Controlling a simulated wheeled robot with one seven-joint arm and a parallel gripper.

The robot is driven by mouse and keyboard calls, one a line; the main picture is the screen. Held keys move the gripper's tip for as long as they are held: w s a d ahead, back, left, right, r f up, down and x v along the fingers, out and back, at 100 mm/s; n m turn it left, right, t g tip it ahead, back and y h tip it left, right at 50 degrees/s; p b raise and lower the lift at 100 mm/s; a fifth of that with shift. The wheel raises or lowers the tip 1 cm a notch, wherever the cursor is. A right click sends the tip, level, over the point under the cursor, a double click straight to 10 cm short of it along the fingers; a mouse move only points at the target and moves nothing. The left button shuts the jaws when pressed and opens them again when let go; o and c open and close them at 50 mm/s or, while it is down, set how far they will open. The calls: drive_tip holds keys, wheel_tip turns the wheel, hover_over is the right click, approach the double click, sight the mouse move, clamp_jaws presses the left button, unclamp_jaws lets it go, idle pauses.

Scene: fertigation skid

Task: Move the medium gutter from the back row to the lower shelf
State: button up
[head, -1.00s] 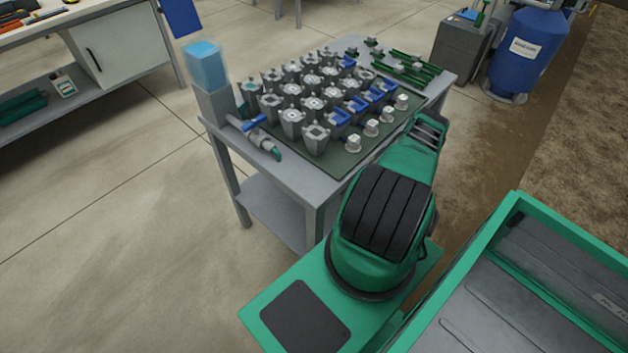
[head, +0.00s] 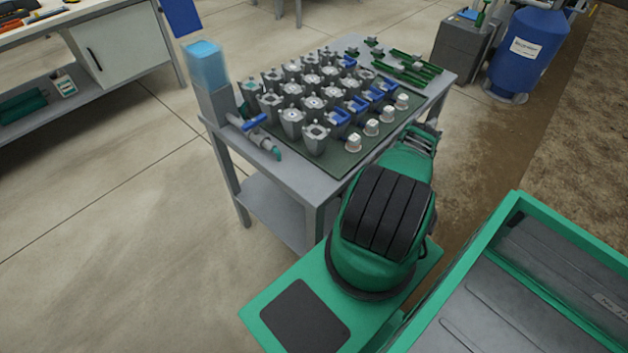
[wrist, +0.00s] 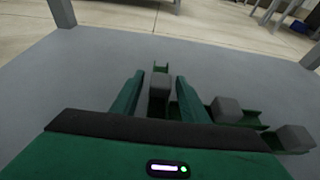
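My gripper (wrist: 160,76) shows in the wrist view over a flat grey surface with posts at its corners, which looks like the lower shelf (wrist: 90,70). Its two green fingers are apart, on either side of a green gutter (wrist: 161,67) with a grey block on it. Narrow gaps seem to show beside the block. Two more green gutters with grey blocks lie to the right, one nearer (wrist: 251,120) and one farther right (wrist: 300,151). I cannot tell which is the medium one. In the head view my arm hides the gripper.
The table top (head: 300,179) carries rows of grey pots, white caps and green gutters (head: 414,66) at the back. The left part of the lower shelf (head: 270,217) is bare. A blue tank (head: 522,55) stands behind; a green-rimmed bin (head: 545,265) is at right.

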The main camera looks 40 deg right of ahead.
drive_tip(key=shift+r, duration=0.1)
drive_tip(key=v, duration=1.2)
idle(0.5)
